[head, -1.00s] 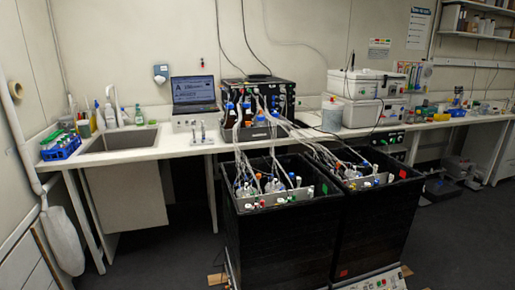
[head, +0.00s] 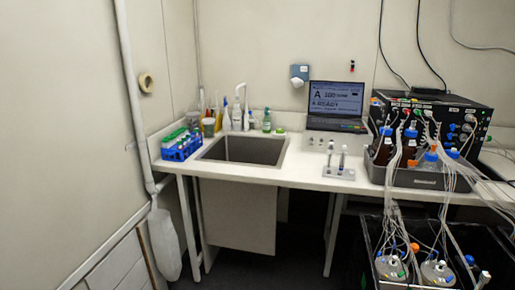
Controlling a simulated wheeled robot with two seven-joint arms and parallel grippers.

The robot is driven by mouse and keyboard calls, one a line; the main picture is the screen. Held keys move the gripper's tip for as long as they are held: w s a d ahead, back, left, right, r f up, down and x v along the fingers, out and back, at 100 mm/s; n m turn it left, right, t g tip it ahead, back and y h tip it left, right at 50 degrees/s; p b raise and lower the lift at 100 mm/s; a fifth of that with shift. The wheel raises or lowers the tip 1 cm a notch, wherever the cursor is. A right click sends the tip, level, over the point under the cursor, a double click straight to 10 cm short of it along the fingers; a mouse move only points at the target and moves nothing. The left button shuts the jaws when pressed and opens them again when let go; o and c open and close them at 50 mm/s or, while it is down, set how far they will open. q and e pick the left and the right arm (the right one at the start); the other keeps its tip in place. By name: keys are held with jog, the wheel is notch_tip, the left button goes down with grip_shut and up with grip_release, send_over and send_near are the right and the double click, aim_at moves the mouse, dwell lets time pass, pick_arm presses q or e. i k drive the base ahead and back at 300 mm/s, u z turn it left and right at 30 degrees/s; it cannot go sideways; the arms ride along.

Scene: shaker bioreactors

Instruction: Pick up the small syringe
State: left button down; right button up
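A small pale holder (head: 339,173) stands on the white bench, right of the sink and in front of the laptop. Two slim upright items are in it, a left one (head: 330,153) and a right one (head: 342,158). They look like syringes, but they are too small in the picture to be sure or to tell which is the smaller. Neither of my grippers shows in the head view.
The sink (head: 243,151) is left of the holder, with a blue tube rack (head: 181,147) beyond it. A laptop (head: 337,103) stands behind. A tray of bottles (head: 424,178) and black bins with tubing (head: 365,240) lie to the right. Bench around the holder is clear.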

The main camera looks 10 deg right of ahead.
aim_at(343, 156)
jog(key=u, duration=0.1)
jog(key=i, duration=2.3)
jog(key=z, duration=1.15)
jog(key=i, duration=0.95)
jog(key=z, duration=0.6)
